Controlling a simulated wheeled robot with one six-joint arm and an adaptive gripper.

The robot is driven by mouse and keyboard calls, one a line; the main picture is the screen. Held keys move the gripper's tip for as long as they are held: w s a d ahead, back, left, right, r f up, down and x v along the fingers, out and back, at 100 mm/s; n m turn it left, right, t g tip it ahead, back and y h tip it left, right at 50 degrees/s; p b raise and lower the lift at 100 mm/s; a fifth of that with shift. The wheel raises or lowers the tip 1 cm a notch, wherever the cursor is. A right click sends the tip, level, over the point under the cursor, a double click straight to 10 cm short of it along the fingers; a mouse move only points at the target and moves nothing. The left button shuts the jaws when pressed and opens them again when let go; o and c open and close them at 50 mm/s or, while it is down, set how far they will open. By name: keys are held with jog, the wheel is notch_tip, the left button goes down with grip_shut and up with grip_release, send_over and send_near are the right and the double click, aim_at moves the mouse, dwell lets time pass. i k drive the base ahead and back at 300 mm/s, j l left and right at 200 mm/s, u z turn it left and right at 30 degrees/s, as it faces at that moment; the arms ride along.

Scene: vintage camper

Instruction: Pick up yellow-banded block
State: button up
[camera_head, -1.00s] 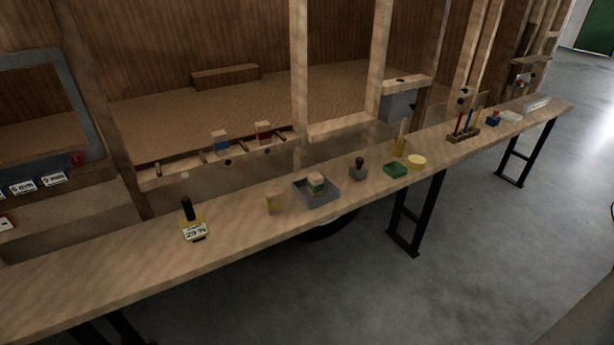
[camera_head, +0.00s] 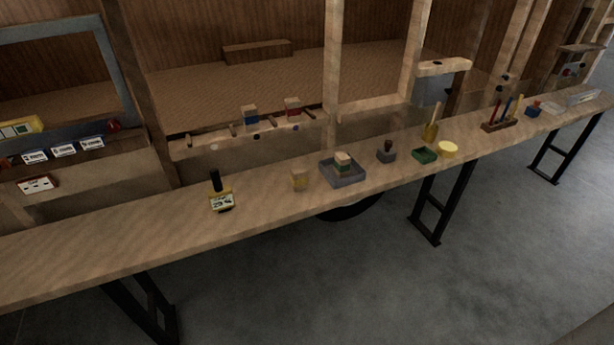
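A small wooden block with what looks like a yellowish band (camera_head: 300,179) stands on the long wooden bench, left of the grey tray. Its band is faint at this size. A block with a green band (camera_head: 343,162) sits in the grey tray (camera_head: 357,181). On the ledge behind the bench stand a block with a blue band (camera_head: 250,115) and a block with a red band (camera_head: 293,107). My gripper is not in view.
The bench (camera_head: 110,246) runs across the view on black legs, its left part bare. A yellow device with a black handle (camera_head: 221,199) stands left of the block. Right of the tray are a grey stamp-like item (camera_head: 386,153), a green dish (camera_head: 424,155) and a yellow round item (camera_head: 447,149). Posts rise behind.

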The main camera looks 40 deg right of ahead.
aim_at(298, 175)
jog(key=i+j+z, duration=0.15)
jog(key=i, duration=0.3)
jog(key=i+j+z, duration=0.2)
jog(key=i, duration=0.3)
jog(key=i+j+z, duration=0.15)
jog(key=i+j, duration=0.3)
